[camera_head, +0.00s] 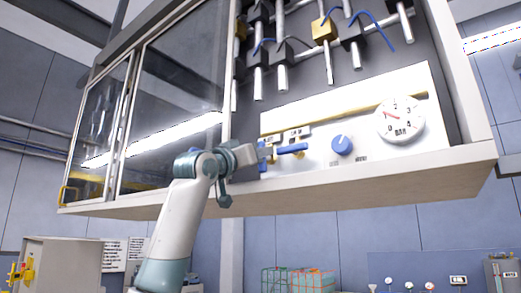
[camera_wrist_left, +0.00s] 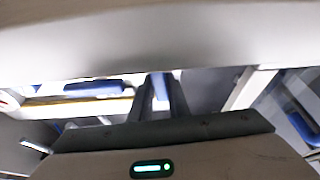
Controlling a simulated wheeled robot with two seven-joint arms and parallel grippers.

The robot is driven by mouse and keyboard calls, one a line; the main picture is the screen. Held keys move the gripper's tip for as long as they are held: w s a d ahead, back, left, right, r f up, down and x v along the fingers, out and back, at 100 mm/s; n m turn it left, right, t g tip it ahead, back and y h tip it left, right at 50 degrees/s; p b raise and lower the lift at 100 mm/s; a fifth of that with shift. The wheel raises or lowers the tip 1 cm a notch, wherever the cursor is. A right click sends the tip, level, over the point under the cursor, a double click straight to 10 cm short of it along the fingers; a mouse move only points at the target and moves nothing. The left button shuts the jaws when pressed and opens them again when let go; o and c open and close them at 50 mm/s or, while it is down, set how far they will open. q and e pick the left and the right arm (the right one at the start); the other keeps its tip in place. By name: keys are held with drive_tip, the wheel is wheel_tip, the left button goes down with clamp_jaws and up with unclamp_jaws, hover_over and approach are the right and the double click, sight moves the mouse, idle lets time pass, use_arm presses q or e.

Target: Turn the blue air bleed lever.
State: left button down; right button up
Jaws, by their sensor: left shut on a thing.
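A blue lever (camera_head: 264,157) stands upright at the left end of the white panel in the open cabinet. A second blue lever (camera_head: 292,148) lies horizontal just right of it. The labels are too small to read, so I cannot tell which is the air bleed lever. My left gripper (camera_head: 262,150) reaches the panel from the left. In the left wrist view its two dark fingers are shut on the left blue lever (camera_wrist_left: 158,84), and the horizontal lever (camera_wrist_left: 95,88) shows beside them. The fingertips are partly hidden in the head view. My right gripper is not in view.
A blue round knob (camera_head: 342,145) and a pressure gauge (camera_head: 400,120) sit further right on the panel. Pipes and valves (camera_head: 325,30) run above. The cabinet's lower ledge (camera_head: 380,178) lies below the panel, and a glass door (camera_head: 185,85) is to the left.

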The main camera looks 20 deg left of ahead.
use_arm(q)
drive_tip(key=shift+w+f+m+h, duration=0.1)
drive_tip(key=shift+f+m+h, duration=0.15)
drive_tip(key=shift+m, duration=0.45)
drive_tip(key=shift+d, duration=0.1)
drive_tip(key=c, duration=1.7)
unclamp_jaws()
drive_tip(key=shift+r, duration=0.1)
drive_tip(key=shift+s, duration=0.2)
